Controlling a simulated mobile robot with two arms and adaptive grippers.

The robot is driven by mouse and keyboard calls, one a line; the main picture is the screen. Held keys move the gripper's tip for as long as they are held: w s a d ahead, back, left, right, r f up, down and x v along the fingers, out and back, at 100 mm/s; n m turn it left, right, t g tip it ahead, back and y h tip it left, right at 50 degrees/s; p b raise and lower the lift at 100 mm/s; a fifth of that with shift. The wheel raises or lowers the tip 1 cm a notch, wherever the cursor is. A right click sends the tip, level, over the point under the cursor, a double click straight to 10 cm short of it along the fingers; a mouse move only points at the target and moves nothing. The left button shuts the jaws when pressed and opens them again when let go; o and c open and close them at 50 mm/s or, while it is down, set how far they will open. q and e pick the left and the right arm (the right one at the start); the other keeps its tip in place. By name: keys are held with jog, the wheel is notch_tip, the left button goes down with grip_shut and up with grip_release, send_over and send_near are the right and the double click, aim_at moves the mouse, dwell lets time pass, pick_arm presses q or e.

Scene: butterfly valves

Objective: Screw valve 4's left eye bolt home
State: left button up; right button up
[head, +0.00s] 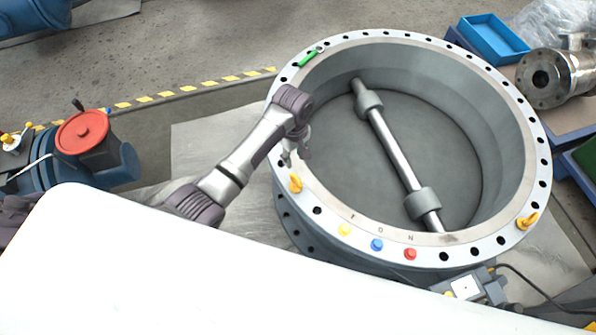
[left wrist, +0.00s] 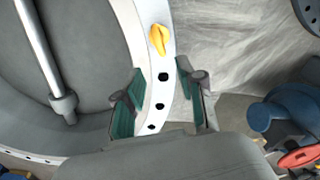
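A large round grey valve body with a white drilled flange (head: 546,150) lies face up in the head view. Its left yellow eye bolt (head: 296,183) stands in the flange's left side. In the left wrist view the eye bolt (left wrist: 158,40) is beyond my fingertips, roughly between their lines and apart from them. My left gripper (head: 296,156) hangs above the flange just behind this bolt. In the left wrist view the gripper (left wrist: 160,70) is open and empty, its green-padded fingers either side of the flange band. How deep the bolt sits cannot be told. My right gripper is not in view.
A second yellow eye bolt (head: 527,221) is on the flange's right. Yellow, blue (head: 377,244) and red (head: 410,253) plugs are in front. A green item (head: 309,58) lies on the back rim. A shaft (head: 395,150) crosses the bore. A red-topped actuator (head: 82,132) stands left.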

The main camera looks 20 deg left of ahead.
aim_at(294, 176)
pick_arm(q)
notch_tip(294, 176, down, 12)
jog(key=shift+b, duration=1.1)
grip_shut()
